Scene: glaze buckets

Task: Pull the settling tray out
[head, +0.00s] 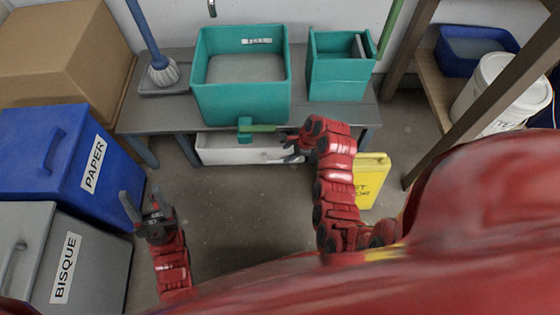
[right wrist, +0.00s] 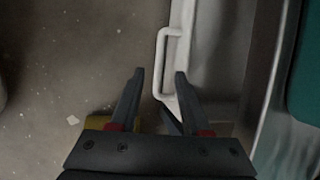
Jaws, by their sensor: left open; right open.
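The settling tray, a white shallow tray (head: 225,152), sits low under the grey bench in the head view. Its front faces me. In the right wrist view its white edge shows with a looped white handle (right wrist: 162,60). My right gripper (head: 288,146) is open at the tray's right front; its fingers also show in the right wrist view (right wrist: 159,73). The handle appears between the fingertips there, but I cannot tell whether they reach around it. My left gripper (head: 140,203) is open and empty above the floor, well left of the tray.
The bench (head: 165,115) carries a large teal bucket (head: 240,105) and a teal sink-like bin (head: 338,82). A yellow floor sign (head: 371,180) stands right of my right arm. Blue PAPER (head: 50,150) and grey BISQUE (head: 85,265) bins stand left. The floor before the tray is clear.

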